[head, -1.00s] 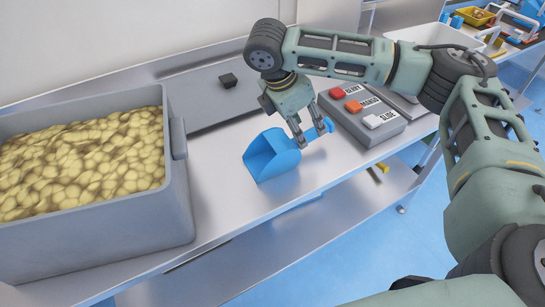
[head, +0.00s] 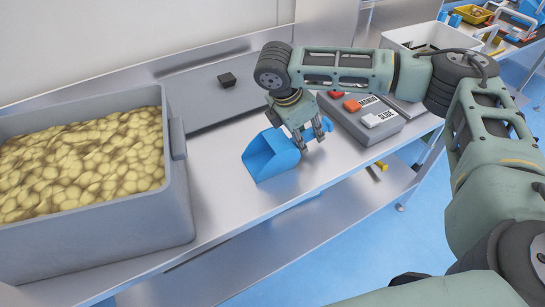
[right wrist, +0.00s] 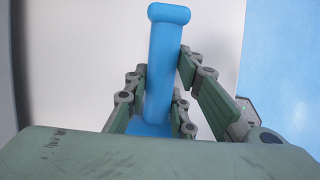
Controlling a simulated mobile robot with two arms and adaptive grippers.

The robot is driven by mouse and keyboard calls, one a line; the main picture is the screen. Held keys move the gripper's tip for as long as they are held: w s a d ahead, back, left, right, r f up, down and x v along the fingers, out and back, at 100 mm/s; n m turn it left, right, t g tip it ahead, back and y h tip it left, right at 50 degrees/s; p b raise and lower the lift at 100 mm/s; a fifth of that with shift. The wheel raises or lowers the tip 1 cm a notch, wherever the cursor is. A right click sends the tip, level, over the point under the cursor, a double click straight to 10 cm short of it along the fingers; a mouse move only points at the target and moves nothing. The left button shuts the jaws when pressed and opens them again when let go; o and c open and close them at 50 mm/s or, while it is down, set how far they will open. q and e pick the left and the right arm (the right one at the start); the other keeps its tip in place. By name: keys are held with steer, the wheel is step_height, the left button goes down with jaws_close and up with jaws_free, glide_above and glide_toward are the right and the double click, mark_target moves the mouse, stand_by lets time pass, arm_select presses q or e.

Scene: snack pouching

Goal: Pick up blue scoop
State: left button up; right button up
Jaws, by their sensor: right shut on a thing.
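The blue scoop (head: 271,157) is on the metal table in the head view, its open mouth facing left and its handle toward the right. My right gripper (head: 314,136) is at the handle and shut on it. In the right wrist view the blue handle (right wrist: 166,70) stands between the two fingers (right wrist: 160,105), with its rounded end beyond them. I cannot tell whether the scoop still touches the table. My left gripper is not in view.
A grey bin (head: 110,231) full of yellowish snacks stands at the left. A grey box with labelled buttons (head: 372,126) is right of the scoop. The table's front edge is close.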

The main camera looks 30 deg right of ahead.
jaws_close()
steer(key=shift+r, duration=0.1)
steer(key=shift+r, duration=0.5)
step_height(320, 180, up, 3)
steer(key=shift+w+f, duration=0.1)
steer(key=s+d+r, duration=0.4)
steer(key=s+r, duration=0.3)
steer(key=s, duration=0.4)
steer(key=shift+d, duration=0.3)
